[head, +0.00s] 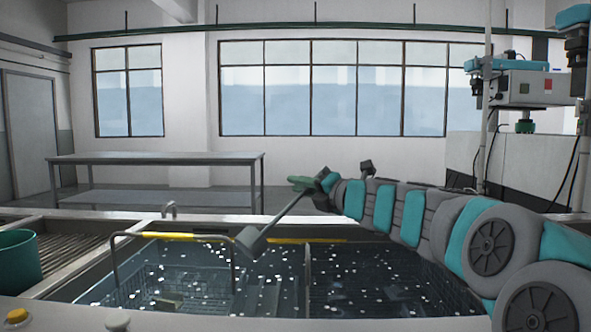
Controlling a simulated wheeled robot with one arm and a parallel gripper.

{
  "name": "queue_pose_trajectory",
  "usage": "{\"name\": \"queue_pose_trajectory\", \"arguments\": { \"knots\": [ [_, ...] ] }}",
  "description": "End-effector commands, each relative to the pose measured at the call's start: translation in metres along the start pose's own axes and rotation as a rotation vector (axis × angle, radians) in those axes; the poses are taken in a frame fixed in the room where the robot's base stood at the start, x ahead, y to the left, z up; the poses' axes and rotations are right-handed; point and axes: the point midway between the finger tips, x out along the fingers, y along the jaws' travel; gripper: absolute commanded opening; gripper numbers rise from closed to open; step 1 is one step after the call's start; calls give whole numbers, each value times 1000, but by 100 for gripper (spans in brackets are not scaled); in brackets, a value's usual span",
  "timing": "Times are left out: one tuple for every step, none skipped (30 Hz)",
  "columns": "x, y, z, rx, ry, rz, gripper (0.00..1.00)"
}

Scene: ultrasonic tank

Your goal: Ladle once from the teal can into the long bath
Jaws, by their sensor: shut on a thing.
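The teal can (20,259) stands at the far left on a slatted rack, cut off by the picture's edge; its contents are hidden. The long bath (375,284) fills the lower middle, with dark liquid dotted with white specks. My gripper (323,184) is beyond the bath's middle, above its far side, and is shut on the ladle (285,215). The ladle's handle slants down and left from the gripper. I cannot tell what the cup holds.
A wire basket (165,285) with a tall yellow-gripped handle (170,236) sits in the bath's left part. A divider stands near the middle. Knobs (117,320) line the near edge. A metal table (155,158) stands behind, clear of the bath.

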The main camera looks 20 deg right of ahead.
Motion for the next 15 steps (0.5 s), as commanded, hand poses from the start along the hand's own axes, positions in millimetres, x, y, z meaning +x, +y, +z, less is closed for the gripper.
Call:
{"name": "queue_pose_trajectory", "arguments": {
  "knots": [
    [0, -7, 0, 34, -1, -1, 0],
    [0, -10, 1, 53, -1, -1, 0],
    [0, -14, 1, 81, -1, -1, 0],
    [0, -17, 2, 101, -2, -1, 0],
    [0, -20, 2, 121, -2, -1, 0],
    [0, -24, 3, 149, -2, 0, 0],
    [0, -27, 3, 170, -2, 0, 0],
    [0, -30, 3, 190, -2, 0, 0],
    [0, -34, 2, 217, -1, -1, 0],
    [0, -36, 1, 237, -1, -1, 0],
    [0, -40, 0, 258, -1, -1, 0],
    [0, -44, -1, 284, -1, -1, 0],
    [0, -47, -2, 306, -1, -1, 0],
    [0, -50, -2, 326, -2, -1, 0],
    [0, -53, -3, 352, -2, -2, 0]
  ]
}}
